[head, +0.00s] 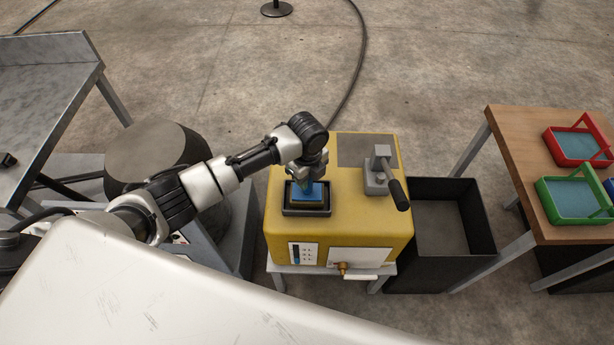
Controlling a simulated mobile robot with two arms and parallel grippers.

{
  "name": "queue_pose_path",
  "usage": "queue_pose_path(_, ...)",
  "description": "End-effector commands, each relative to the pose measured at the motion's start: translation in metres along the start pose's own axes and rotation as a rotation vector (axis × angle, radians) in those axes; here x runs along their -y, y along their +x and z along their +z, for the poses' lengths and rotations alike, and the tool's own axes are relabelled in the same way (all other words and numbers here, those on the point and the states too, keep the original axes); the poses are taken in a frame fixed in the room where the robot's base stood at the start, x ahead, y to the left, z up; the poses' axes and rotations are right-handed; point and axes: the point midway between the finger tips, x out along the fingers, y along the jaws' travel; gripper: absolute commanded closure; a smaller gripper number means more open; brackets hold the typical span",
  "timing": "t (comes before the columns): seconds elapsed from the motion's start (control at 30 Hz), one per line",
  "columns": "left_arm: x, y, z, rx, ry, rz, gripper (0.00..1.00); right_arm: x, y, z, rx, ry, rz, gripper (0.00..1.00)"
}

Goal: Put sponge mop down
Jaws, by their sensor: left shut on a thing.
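The sponge mop, with a blue top (308,192) and a yellowish lower edge, is at a dark shallow tray (292,211) on top of a yellow machine box (375,225). My left gripper (308,178) points down from above and is shut on the blue part. The sponge mop sits within the tray's outline; I cannot tell whether it touches the tray's bottom. The fingertips are small and partly hidden by the wrist. My right gripper is not in view.
A grey clamp with a black-handled lever (383,172) stands on the box's right side. A black open bin (450,225) is right of it. A wooden table (520,150) holds red (578,145) and green (573,200) trays. A metal table (45,90) stands left.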

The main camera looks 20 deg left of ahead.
Motion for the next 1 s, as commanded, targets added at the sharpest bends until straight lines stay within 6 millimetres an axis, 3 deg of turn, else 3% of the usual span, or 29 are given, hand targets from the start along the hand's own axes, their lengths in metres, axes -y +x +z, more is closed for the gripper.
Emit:
queue_pose_path(0.4,0.000,0.008,0.000,0.000,0.000,-0.001,0.91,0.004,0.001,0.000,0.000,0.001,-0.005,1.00)
queue_pose_path(0.43,0.000,0.008,0.000,0.000,0.000,0.000,0.67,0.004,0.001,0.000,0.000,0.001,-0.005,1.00)
queue_pose_path(0.6,0.000,0.007,0.000,0.000,0.000,0.000,0.43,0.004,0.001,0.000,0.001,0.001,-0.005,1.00)
queue_pose_path(0.87,0.000,0.006,0.000,0.000,0.000,-0.001,0.43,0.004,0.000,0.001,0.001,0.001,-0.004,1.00)
queue_pose_path(1.0,0.000,-0.005,0.000,0.001,0.000,-0.002,0.43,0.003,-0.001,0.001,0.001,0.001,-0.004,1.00)
